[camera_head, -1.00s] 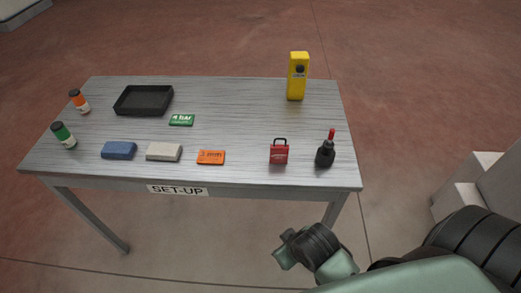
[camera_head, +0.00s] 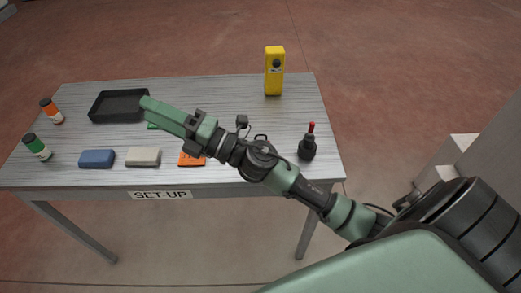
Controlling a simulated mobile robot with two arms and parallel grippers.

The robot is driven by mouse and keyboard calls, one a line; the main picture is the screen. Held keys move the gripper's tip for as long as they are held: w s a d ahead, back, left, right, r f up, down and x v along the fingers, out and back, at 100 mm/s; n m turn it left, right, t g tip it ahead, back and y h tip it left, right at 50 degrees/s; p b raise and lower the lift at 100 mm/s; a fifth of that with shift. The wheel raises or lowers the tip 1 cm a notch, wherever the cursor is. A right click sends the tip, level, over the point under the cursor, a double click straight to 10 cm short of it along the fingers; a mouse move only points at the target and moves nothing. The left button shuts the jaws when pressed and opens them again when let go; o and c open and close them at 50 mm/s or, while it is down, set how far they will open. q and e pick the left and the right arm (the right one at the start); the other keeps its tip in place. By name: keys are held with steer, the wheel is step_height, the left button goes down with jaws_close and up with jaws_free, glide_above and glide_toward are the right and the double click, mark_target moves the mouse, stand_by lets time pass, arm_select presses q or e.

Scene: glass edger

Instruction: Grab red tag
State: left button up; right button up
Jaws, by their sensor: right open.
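The red tag is almost fully hidden behind my right arm; only the top of its black loop (camera_head: 261,137) shows above the arm, near the front right of the table. My right gripper (camera_head: 150,104) is open and empty. It reaches across the table and points to the upper left, over the area beside the black tray. It is well to the left of the red tag. My left gripper is out of view.
The grey table (camera_head: 225,90) also holds a black tray (camera_head: 119,105), yellow device (camera_head: 274,72), dark red-tipped bottle (camera_head: 307,146), partly hidden orange tag (camera_head: 188,160) and green tag (camera_head: 153,126), blue block (camera_head: 97,158), beige block (camera_head: 143,157) and two small bottles at left.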

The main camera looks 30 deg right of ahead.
mark_target(259, 135)
step_height(259, 135, down, 10)
steer(key=s+a+n+g+h, duration=0.1)
steer(key=s+a+n+g, duration=0.2)
steer(key=n+g, duration=1.3)
steer(key=d+f+n+h, duration=0.1)
steer(key=d+h, duration=0.3)
steer(key=d, duration=0.5)
steer(key=d+f+n+h, duration=0.1)
steer(key=d+h, duration=0.3)
steer(key=d, duration=0.4)
steer(key=d+f+n+g+h, duration=0.1)
steer(key=d+h, duration=0.3)
steer(key=d, duration=0.5)
steer(key=shift+w+d+f+n+h, duration=0.15)
steer(key=shift+f, duration=0.3)
steer(key=shift+w+d+f+n+h, duration=0.15)
steer(key=shift+f, duration=0.3)
steer(key=shift+s+d+f, duration=0.1)
steer(key=shift+d+f, duration=0.05)
steer(key=shift+d, duration=0.15)
steer(key=shift+f+p, duration=0.35)
steer(key=shift+f, duration=0.55)
step_height(259, 135, down, 4)
steer(key=shift+a+f+p, duration=0.15)
steer(key=shift+f+p, duration=0.1)
steer(key=shift+p, duration=0.9)
steer(key=shift+f, duration=0.55)
jaws_close()
